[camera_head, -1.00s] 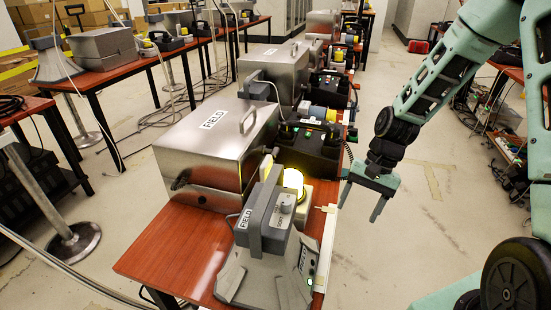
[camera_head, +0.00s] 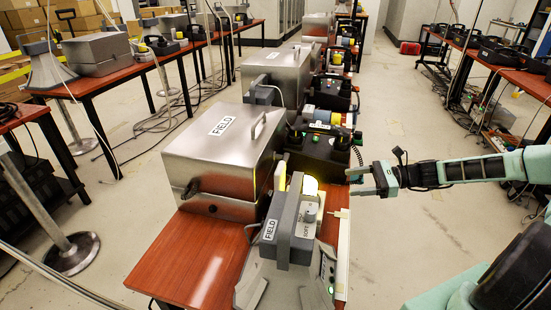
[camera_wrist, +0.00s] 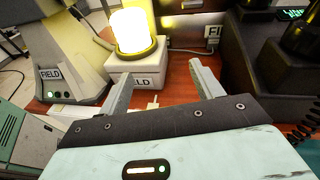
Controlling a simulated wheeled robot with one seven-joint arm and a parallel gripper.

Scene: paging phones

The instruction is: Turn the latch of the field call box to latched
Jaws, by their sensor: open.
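A brushed metal box labelled FIELD (camera_head: 215,165), which looks like the call box, stands shut on the wooden bench. A small dark fitting (camera_head: 190,188) sits on its near face; I cannot tell if it is the latch or which way it is turned. My gripper (camera_head: 353,181) is to the right of the box, beyond the bench's right edge, pointing left. It is open and empty, apart from the box.
The aisle floor (camera_head: 410,225) to the right is clear.

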